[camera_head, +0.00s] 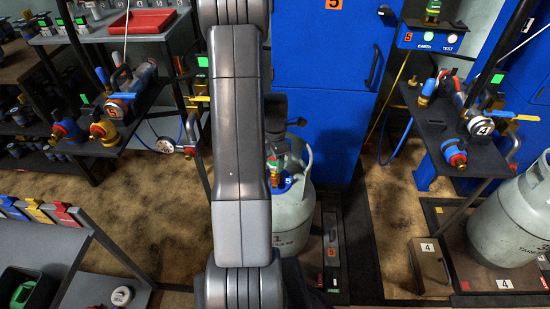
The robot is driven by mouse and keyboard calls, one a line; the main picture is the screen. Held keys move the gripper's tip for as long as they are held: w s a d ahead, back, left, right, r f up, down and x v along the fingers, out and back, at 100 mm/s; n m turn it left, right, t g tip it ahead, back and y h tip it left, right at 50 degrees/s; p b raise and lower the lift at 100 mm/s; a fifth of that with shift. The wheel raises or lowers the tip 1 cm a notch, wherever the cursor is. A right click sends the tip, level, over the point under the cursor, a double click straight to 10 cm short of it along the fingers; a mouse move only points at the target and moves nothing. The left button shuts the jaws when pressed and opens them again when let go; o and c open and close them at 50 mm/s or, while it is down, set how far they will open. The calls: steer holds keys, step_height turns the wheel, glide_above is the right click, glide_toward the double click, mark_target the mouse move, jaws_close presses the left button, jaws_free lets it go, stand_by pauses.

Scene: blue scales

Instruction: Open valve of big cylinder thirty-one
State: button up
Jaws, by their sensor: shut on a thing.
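A big grey-white cylinder (292,222) stands upright at the middle of the view, in front of the blue cabinet. My arm hides its left side and part of its marking, so I cannot read its full number. My gripper (277,150) points down at the valve, right behind my arm. It is shut on the valve, though the fingertips are small and mostly hidden. I cannot tell how far the valve is turned.
Another big cylinder (520,215) stands at the right beside a dark shelf (435,120) with valves and hoses. A similar valve shelf (130,115) is at the left. The blue cabinet (325,60) closes off the back. A low rack (60,245) stands front left; brown floor lies between.

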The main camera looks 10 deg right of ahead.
mark_target(275, 161)
steer(key=o, duration=1)
steer(key=shift+r, duration=0.1)
step_height(275, 161, up, 14)
steer(key=p, duration=0.3)
steer(key=shift+f, duration=0.2)
step_height(275, 161, down, 14)
steer(key=b, duration=0.3)
steer(key=shift+r, duration=0.1)
